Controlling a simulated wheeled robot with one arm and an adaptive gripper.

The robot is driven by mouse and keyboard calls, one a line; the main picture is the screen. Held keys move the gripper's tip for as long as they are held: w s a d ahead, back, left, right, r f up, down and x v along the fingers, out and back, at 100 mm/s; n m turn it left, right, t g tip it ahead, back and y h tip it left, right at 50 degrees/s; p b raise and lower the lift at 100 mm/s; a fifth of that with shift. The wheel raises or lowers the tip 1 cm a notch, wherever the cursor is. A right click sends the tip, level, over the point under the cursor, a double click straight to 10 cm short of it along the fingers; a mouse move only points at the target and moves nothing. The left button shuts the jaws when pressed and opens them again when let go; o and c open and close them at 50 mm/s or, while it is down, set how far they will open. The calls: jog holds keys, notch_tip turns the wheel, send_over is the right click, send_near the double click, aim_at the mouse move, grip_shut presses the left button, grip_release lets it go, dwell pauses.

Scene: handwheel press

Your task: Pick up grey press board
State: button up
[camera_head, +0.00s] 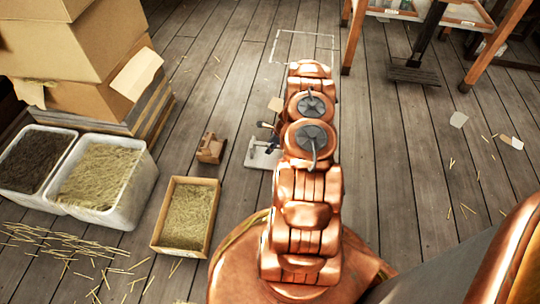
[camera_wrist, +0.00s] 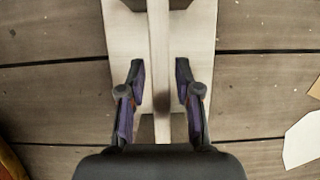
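The grey press board (camera_head: 258,160) lies on the wooden floor just left of my arm in the head view, partly hidden by the arm. In the wrist view it is a pale flat plate (camera_wrist: 125,35) with a raised rib (camera_wrist: 158,35) along its middle. My gripper (camera_wrist: 159,78) is open, with one finger on each side of the rib and a small gap showing on both sides. The fingers appear over the plate; their exact height above it is hard to tell. In the head view my gripper (camera_head: 270,132) is small and partly hidden by the arm.
A small brown wooden block (camera_head: 211,148) sits left of the board. A straw-filled wooden tray (camera_head: 157,243), white bins (camera_head: 135,195) and stacked cardboard boxes (camera_head: 65,50) stand farther left. A white outline (camera_head: 305,32) marks the floor beyond. A table (camera_head: 470,15) stands at upper right.

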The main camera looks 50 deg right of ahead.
grip_shut()
